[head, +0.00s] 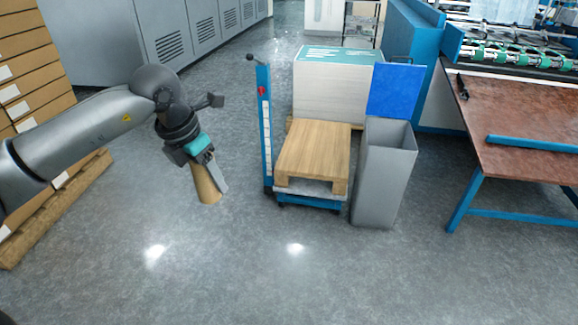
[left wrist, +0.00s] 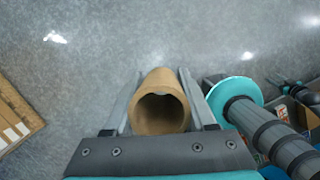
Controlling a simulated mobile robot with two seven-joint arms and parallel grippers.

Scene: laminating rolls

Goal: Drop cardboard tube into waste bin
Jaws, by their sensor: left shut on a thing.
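My left gripper (head: 213,179) is shut on a brown cardboard tube (head: 206,187) and holds it above the floor, left of the pallet truck. The tube slants downward. In the left wrist view the tube (left wrist: 160,103) sits between the two fingers, its hollow end facing the camera. The grey waste bin (head: 384,175) stands upright on the floor to the right, well apart from the gripper. Its blue lid (head: 396,91) is raised, and its top is open. The bin's bottom inside is hidden. My right gripper is not in view.
A pallet truck with a wooden pallet (head: 315,152) and a blue post (head: 265,125) stands between the gripper and the bin. A brown-topped table (head: 525,120) with blue legs is right of the bin. Stacked cartons (head: 35,75) are at left. The front floor is clear.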

